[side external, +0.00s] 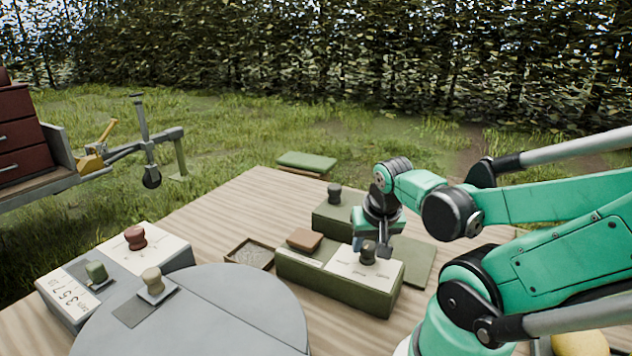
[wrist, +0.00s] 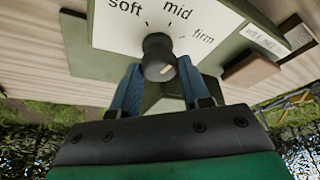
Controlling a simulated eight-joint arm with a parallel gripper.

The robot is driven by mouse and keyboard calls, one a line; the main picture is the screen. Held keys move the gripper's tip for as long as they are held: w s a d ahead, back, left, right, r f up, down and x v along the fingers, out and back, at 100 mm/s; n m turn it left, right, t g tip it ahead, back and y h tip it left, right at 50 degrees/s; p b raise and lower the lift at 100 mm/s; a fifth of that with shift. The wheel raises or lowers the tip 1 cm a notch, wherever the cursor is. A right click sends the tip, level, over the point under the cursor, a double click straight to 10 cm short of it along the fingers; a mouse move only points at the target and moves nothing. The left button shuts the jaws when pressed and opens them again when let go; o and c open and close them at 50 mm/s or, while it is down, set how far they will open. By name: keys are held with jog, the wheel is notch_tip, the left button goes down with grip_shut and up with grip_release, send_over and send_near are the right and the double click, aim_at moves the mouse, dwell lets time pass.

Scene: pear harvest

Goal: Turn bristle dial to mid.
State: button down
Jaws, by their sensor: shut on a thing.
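The bristle dial is a dark round knob (side external: 368,254) on the pale label plate (side external: 345,268) of a green box (side external: 335,284). In the wrist view, the dial (wrist: 157,45) stands below the words soft, mid and firm, with short tick marks around it. A small pale mark sits on the right of the knob's top; I cannot tell exactly which tick it lines up with. My gripper (side external: 372,243) reaches down onto the dial from above. In the wrist view, the blue fingers of my gripper (wrist: 159,85) are shut on the knob, one on each side.
A brown block (side external: 305,239) lies on the same box, left of the plate. Another green box (side external: 337,218) with a dark knob stands behind. A shallow tray (side external: 250,254) lies to the left. A grey round top (side external: 200,320) and a box with several knobs (side external: 172,254) fill the front left.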

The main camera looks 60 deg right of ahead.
aim_at(370, 246)
jog(key=shift+n+y, duration=0.3)
jog(key=shift+n, duration=0.6)
jog(key=shift+t, duration=0.3)
jog(key=shift+c, duration=2.1)
grip_release()
notch_tip(370, 246, up, 20)
